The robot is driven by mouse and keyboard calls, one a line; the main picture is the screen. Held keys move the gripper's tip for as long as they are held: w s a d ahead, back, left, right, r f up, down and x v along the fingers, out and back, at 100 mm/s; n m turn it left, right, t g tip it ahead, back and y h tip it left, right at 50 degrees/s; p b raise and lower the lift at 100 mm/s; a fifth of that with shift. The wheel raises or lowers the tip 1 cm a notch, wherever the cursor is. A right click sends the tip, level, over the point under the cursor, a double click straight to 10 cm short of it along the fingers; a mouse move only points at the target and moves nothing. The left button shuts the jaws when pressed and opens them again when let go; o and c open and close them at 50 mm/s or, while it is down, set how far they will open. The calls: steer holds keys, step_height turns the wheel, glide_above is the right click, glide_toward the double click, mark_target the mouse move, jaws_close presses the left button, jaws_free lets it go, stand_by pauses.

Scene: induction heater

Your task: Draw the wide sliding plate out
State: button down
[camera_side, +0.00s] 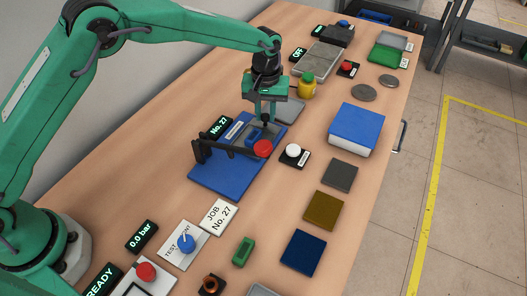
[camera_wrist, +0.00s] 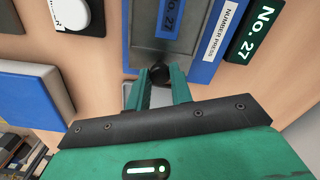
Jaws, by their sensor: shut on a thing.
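The number press (camera_side: 228,172) is a blue base with a black lever ending in a red ball (camera_side: 263,148). A wide grey sliding plate (camera_wrist: 178,52) lies in the press, with a blue block marked No. 27 (camera_wrist: 171,16) above it in the wrist view. A round black knob (camera_wrist: 158,73) is at the plate's near edge. My gripper (camera_side: 266,121) points down at the far end of the press. In the wrist view my gripper's fingers (camera_wrist: 161,79) are shut on the black knob. The fingers and lever partly hide the plate in the side view.
A white button (camera_side: 293,150) stands right of the press. A blue box (camera_side: 356,127) stands farther right. A No. 27 display (camera_side: 221,127) is behind the press.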

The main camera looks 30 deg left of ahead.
steer(key=shift+w+r, duration=0.15)
steer(key=shift+w, duration=0.5)
steer(key=c, duration=1.2)
jaws_free()
steer(key=shift+c, duration=0.2)
steer(key=shift+s, duration=0.1)
steer(key=shift+r, duration=3.85)
